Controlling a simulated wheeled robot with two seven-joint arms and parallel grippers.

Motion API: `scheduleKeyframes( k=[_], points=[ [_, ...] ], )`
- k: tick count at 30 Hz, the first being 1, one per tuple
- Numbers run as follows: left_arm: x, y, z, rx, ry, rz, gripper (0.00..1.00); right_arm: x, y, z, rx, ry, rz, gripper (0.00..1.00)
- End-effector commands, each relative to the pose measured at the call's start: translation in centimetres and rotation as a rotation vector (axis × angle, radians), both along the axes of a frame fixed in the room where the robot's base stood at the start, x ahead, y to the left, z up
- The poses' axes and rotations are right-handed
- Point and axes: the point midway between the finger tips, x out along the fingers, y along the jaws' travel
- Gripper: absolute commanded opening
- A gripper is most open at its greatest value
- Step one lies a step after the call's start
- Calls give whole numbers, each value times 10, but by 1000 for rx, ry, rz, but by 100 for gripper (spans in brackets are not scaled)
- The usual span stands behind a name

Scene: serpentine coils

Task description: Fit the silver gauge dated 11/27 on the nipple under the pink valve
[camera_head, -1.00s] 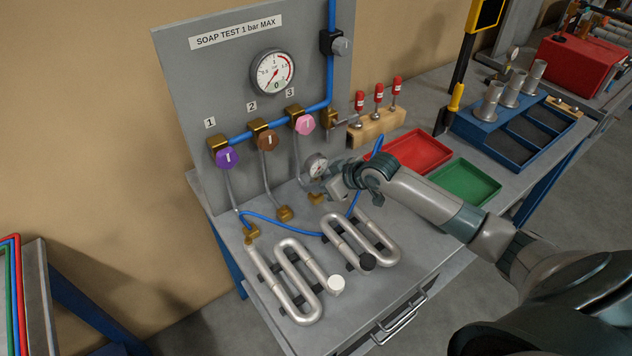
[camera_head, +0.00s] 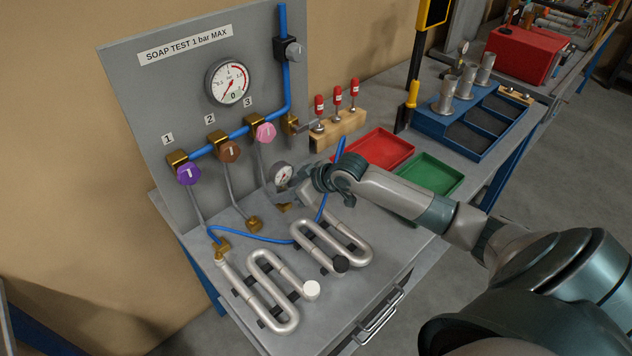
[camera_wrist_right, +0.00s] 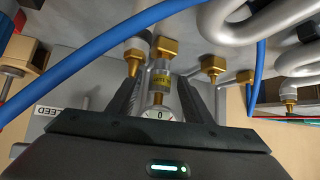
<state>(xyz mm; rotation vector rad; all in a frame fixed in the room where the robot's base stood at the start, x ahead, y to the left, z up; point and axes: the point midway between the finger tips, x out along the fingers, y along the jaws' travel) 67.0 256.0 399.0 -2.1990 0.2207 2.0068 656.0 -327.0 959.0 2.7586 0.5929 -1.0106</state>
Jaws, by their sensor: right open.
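The pink valve (camera_head: 265,132) is on the back panel under the number 3, with a thin pipe running down from it. A silver gauge (camera_head: 282,175) with a white dial is near the lower end of that pipe. My right gripper (camera_head: 298,194) is beside it. In the right wrist view, the gauge (camera_wrist_right: 159,97) stands between the two spread fingers of my right gripper (camera_wrist_right: 160,98). Its yellow label is too small to read surely. Its end meets a brass fitting (camera_wrist_right: 165,47); how firmly it is seated cannot be told. My left gripper is not in view.
Purple (camera_head: 189,174) and brown (camera_head: 228,152) valves are left of the pink one. A blue hose (camera_head: 262,239) crosses the bench near silver serpentine coils (camera_head: 275,313). Red (camera_head: 380,146) and green (camera_head: 436,176) trays and a wooden block (camera_head: 338,129) with red-handled tools are to the right.

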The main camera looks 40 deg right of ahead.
Motion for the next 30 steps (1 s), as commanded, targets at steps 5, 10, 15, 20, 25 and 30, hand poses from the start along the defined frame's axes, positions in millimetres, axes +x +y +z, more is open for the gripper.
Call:
scheduleKeyframes(
  k=[5, 10, 15, 20, 25, 30],
  points=[
    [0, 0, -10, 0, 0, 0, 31, -18, -9, 13, -4, 0, 0, 46],
    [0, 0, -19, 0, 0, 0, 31, -41, -19, 34, -5, 0, 2, 46],
    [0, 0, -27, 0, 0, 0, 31, -62, -29, 53, -6, 1, 2, 46],
    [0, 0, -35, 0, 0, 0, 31, -80, -37, 70, -5, 2, 0, 46],
    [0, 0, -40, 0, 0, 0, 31, -96, -44, 86, -5, 3, 0, 46],
    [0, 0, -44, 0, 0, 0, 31, -106, -49, 95, -2, 3, -1, 46]
  ],
)
